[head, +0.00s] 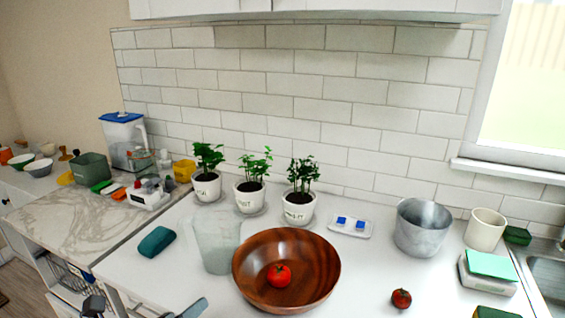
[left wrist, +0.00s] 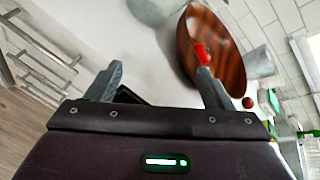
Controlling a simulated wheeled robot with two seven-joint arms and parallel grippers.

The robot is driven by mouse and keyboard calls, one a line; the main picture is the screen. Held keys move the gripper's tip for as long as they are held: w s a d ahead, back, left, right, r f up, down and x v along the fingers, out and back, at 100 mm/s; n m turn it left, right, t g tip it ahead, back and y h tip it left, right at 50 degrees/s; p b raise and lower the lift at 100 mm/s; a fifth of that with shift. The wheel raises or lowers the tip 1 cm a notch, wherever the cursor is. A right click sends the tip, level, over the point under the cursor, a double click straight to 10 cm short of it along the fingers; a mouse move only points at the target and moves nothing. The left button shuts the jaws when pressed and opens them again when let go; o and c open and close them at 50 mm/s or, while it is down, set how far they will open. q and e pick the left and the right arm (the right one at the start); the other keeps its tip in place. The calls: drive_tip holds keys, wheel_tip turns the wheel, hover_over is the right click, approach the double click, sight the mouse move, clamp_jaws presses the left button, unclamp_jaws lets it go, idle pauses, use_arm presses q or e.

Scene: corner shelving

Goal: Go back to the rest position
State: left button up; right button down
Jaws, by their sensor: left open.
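My left gripper (head: 144,306) is at the bottom edge of the head view, left of the wooden bowl (head: 254,284), in front of the counter edge. Its two fingers are spread apart with nothing between them. In the left wrist view my left gripper (left wrist: 157,82) is also open and empty. The brown wooden bowl holds a red tomato (head: 279,276); the bowl also shows beyond the right-hand finger in the left wrist view (left wrist: 232,62). My right gripper is not in either view.
On the white counter (head: 360,285) stand a clear container (head: 216,245), a metal pot (head: 422,228), a second tomato (head: 401,298) and a teal sponge (head: 157,242). Potted plants (head: 300,208) line the back wall. A rack (head: 66,272) sits below the marble top at left.

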use_arm(q)
drive_tip(key=s+a+f+n+g+y, duration=0.4)
drive_tip(key=f+n, duration=0.3)
drive_tip(key=n, duration=0.9)
drive_tip(key=s+d+f+n+g, duration=0.45)
drive_tip(key=s+f+n, duration=0.4)
drive_tip(key=n, duration=0.65)
wheel_tip(320, 180, down, 26)
drive_tip(key=a+g, duration=0.1)
drive_tip(key=g, duration=0.1)
drive_tip(key=s+a+f, duration=0.2)
drive_tip(key=s+f, duration=0.8)
drive_tip(key=s+a+f+m, duration=0.1)
drive_tip(key=s+f, duration=0.9)
drive_tip(key=s, duration=0.1)
drive_tip(key=shift+s+a+f+g, duration=0.25)
drive_tip(key=shift+a+f+g, duration=0.1)
drive_tip(key=shift+g, duration=0.1)
